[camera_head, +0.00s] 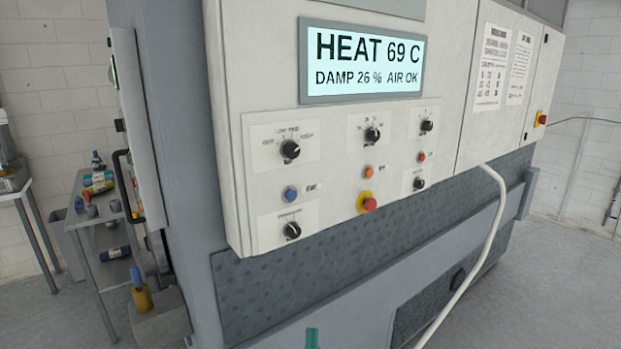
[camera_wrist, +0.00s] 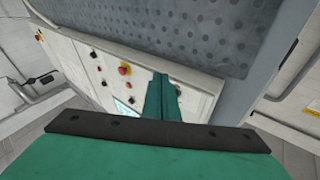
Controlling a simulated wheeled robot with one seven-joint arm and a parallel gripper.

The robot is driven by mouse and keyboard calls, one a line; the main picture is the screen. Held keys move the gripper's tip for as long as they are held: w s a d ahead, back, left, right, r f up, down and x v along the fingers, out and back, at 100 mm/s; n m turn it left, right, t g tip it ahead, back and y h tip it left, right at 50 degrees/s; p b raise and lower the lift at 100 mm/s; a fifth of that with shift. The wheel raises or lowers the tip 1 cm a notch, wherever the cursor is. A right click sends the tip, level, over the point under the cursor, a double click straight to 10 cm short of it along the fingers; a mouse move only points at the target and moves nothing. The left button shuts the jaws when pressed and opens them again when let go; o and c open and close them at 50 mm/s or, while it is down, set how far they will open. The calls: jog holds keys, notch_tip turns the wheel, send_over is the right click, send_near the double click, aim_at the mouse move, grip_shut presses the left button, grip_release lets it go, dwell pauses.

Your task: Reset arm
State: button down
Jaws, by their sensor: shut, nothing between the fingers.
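My green gripper (camera_wrist: 161,97) shows in the wrist view with its two fingers together and nothing between them. It is in front of the washer's control panel, which appears turned over in this view. In the head view only a small green tip (camera_head: 312,339) shows at the bottom edge, below the panel; the rest of my arm is out of frame. The washer's control panel (camera_head: 335,130) carries a screen (camera_head: 362,62) reading "HEAT 69 C, DAMP 26 %, AIR OK". No contact between the fingers and the panel is visible.
The panel has several black knobs, a blue button (camera_head: 290,194), an orange button (camera_head: 368,172) and a red emergency knob (camera_head: 368,204). A white hose (camera_head: 487,235) hangs at the right. Grey floor (camera_head: 570,290) is clear at the right.

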jog(key=s+f+g, duration=0.2)
jog(key=s+f, duration=0.7)
jog(key=f, duration=0.1)
jog(key=s+f+g, duration=0.1)
jog(key=s+f, duration=0.2)
jog(key=s, duration=0.6)
jog(key=s+f+n+g, duration=0.1)
jog(key=s+f, duration=0.3)
jog(key=s, duration=0.6)
jog(key=s+f+n+g, duration=0.1)
jog(key=s+f, duration=0.2)
jog(key=s, duration=0.6)
jog(key=shift+s+f+g, duration=0.2)
jog(key=shift+s+g, duration=0.05)
jog(key=shift+g, duration=0.05)
